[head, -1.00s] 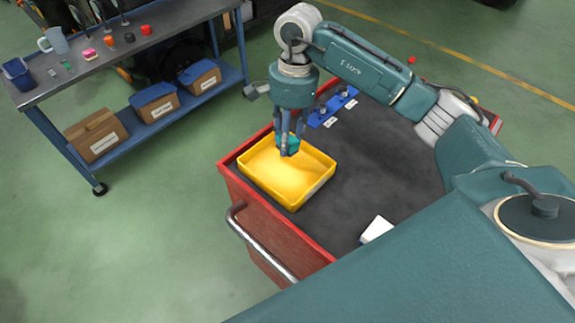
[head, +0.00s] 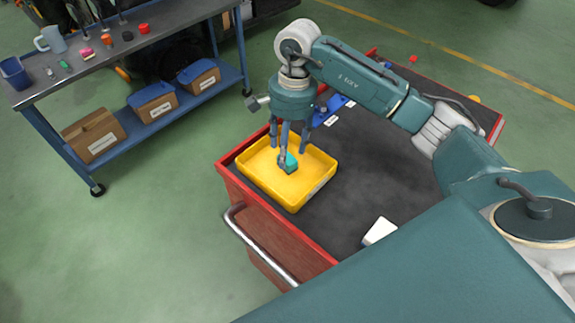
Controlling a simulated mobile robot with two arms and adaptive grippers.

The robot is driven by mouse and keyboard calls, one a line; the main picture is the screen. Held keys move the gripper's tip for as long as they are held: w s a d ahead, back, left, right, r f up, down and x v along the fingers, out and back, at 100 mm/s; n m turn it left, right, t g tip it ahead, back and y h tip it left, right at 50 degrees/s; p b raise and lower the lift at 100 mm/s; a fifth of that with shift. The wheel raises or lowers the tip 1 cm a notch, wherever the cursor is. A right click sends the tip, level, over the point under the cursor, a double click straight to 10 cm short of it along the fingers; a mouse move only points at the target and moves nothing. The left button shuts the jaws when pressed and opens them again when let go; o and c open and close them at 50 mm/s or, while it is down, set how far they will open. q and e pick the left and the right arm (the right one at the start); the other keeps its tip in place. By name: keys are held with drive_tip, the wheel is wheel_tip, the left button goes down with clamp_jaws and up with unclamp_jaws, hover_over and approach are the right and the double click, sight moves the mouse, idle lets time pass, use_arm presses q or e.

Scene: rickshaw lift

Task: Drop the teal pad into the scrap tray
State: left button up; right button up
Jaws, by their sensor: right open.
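The yellow scrap tray (head: 315,188) sits at the left end of the red cart's dark top. The teal pad (head: 290,162) is inside the tray's outline, below my right gripper; whether it rests flat on the tray floor is hard to tell. My right gripper (head: 288,155) points down over the tray with its fingers spread apart. One finger passes in front of the pad and hides part of it. My left gripper is not in view.
The red cart (head: 228,172) has a metal handle (head: 236,224) on its near side. A blue holder (head: 335,107) stands behind the tray. A white object (head: 379,231) lies at the near edge. A grey workbench (head: 120,52) with small items and boxes stands at the left.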

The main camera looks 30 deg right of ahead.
wheel_tip(320, 180, up, 12)
drive_tip(key=d, duration=0.1)
drive_tip(key=shift+w+d, duration=0.2)
drive_tip(key=shift+w, duration=0.05)
drive_tip(key=shift+f, duration=0.15)
idle(0.4)
